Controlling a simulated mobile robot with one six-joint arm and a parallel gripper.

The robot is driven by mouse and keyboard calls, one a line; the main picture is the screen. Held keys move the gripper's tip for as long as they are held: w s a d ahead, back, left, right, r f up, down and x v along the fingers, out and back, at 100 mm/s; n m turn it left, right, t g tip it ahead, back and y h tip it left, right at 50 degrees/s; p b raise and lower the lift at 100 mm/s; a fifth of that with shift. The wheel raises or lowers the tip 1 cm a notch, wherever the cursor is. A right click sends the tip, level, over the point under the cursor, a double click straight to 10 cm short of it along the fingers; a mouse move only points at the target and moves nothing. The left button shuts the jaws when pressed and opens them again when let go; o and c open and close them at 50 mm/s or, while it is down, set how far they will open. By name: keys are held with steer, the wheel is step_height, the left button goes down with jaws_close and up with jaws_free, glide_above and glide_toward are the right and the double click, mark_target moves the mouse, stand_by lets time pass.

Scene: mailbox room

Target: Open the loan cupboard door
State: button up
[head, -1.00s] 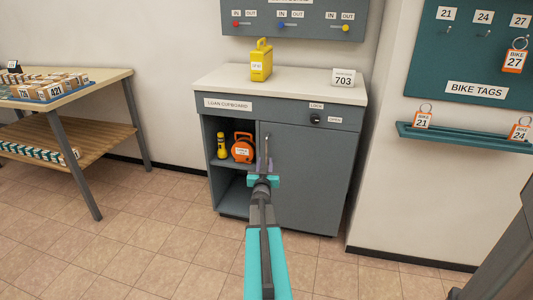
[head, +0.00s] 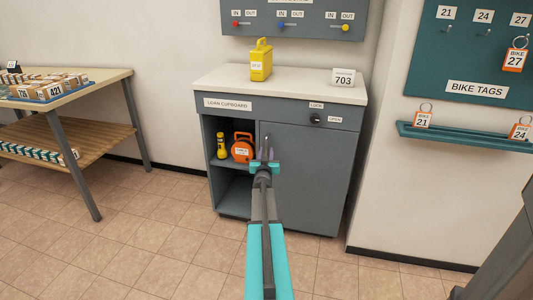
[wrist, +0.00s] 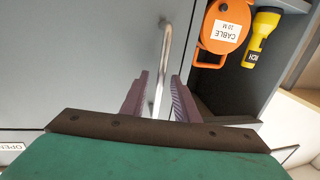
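The grey loan cupboard (head: 230,117) stands against the wall. Its door (head: 310,175) on the right side looks closed. A slim upright metal handle (wrist: 165,45) runs near the door's left edge. My gripper (head: 264,156) is in front of the door at this handle. In the wrist view its two purple fingers stand apart, one on each side of the handle, with gaps visible between. A black knob (head: 315,119) sits above the door between the LOCK and OPEN labels; its exact setting is too small to tell.
The open compartment left of the door holds an orange cable reel (head: 242,148) and a yellow torch (head: 221,146). A yellow case (head: 261,62) and a 703 sign (head: 343,78) stand on top. A table (head: 115,78) is at left; floor between is clear.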

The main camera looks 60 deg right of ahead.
steer(key=shift+w+d, duration=0.3)
steer(key=shift+d, duration=0.2)
jaws_close()
steer(key=shift+s+a, duration=0.1)
steer(key=shift+a, duration=0.05)
